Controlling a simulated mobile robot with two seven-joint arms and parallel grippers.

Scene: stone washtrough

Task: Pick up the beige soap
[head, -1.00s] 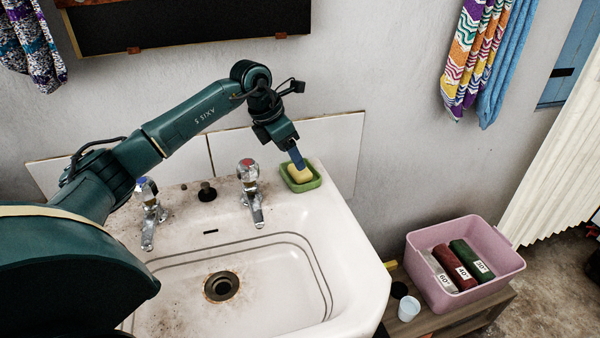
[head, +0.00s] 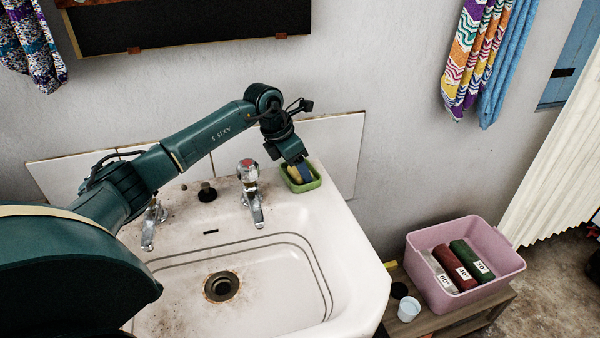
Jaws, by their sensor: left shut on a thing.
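The beige soap (head: 294,174) sits in a green soap dish (head: 313,184) on the back right corner of the sink. My left gripper (head: 304,174) reaches down into the dish from above, with a blue finger beside the soap. It is shut on the soap, which is still within the dish's rim. The gripper hides part of the soap. My right gripper is not in view.
The white sink (head: 345,265) has a tap (head: 250,190) with a red top left of the dish and a dark plug (head: 207,192). A pink bin (head: 464,265) with several rolled items and a white cup (head: 409,308) stand on a wooden bench (head: 450,322) at lower right.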

